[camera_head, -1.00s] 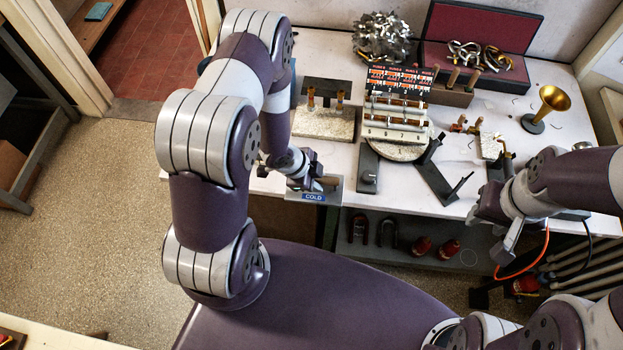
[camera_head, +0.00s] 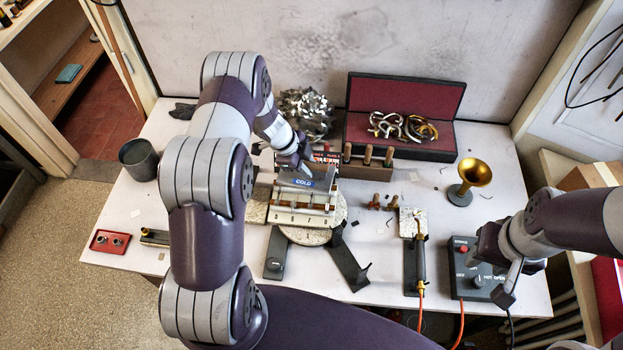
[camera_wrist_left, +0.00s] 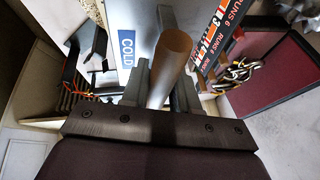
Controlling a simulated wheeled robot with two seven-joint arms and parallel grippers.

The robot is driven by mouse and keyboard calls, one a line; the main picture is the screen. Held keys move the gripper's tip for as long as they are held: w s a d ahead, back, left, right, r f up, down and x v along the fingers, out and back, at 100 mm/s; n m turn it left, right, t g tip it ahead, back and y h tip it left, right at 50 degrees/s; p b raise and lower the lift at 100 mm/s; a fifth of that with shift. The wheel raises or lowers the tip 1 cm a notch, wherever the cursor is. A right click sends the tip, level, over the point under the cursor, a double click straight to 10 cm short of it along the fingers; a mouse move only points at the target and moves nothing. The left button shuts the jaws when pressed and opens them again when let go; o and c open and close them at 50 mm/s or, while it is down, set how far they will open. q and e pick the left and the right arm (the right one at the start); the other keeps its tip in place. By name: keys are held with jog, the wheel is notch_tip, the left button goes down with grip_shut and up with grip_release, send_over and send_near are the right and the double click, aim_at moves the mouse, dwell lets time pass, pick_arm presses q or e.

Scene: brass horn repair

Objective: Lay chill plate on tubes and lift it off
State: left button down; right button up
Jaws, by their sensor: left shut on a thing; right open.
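The chill plate (camera_head: 308,183) is a grey slab with a blue COLD label. My left gripper (camera_head: 297,166) is shut on its brown round handle (camera_wrist_left: 171,62), and the label also shows in the left wrist view. The plate is at the far part of the pale rack (camera_head: 302,219) that carries the tubes (camera_head: 303,207), covering some of them. I cannot tell whether it touches the tubes or hovers over them. The rack stands on a round turntable (camera_head: 305,237). My right gripper (camera_head: 476,248) is open and apart from the rack, above a control box.
The control box (camera_head: 472,283) has a red button. A torch-like tool (camera_head: 421,262) on a dark stand lies left of it. A brass bell (camera_head: 470,178), an open red-lined case (camera_head: 400,136) and a metal scrap heap (camera_head: 306,112) stand behind. A dark cup (camera_head: 139,159) stands at left.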

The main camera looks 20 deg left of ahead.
aim_at(302, 177)
pick_arm(q)
jog(key=shift+w+a+r+n, duration=0.1)
jog(key=shift+r+n, duration=0.05)
jog(key=shift+n, duration=0.15)
jog(key=shift+s+a, duration=0.15)
jog(key=shift+s, duration=0.05)
jog(key=shift+s+a+n+t, duration=0.3)
jog(key=shift+s+a+n, duration=0.1)
jog(key=shift+s, duration=0.05)
jog(key=shift+f+b, duration=0.35)
jog(key=shift+b, duration=0.15)
jog(key=b+x, duration=0.3)
jog(key=shift+a, duration=0.15)
jog(key=f+b, duration=0.2)
jog(key=b, duration=0.1)
jog(key=shift+s+a+f, duration=0.2)
jog(key=shift+s+f, duration=0.05)
jog(key=shift+f, duration=0.15)
jog(key=shift+f+b, duration=0.4)
jog(key=shift+b, duration=0.05)
jog(key=shift+f, duration=0.35)
jog(key=shift+w+d+f, duration=0.1)
jog(key=shift+w+f, duration=0.05)
jog(key=shift+f, duration=0.2)
pick_arm(e)
notch_tip(302, 177, down, 8)
jog(key=shift+s+a, duration=0.35)
jog(key=shift+s, duration=0.05)
jog(key=shift+s+r, duration=0.1)
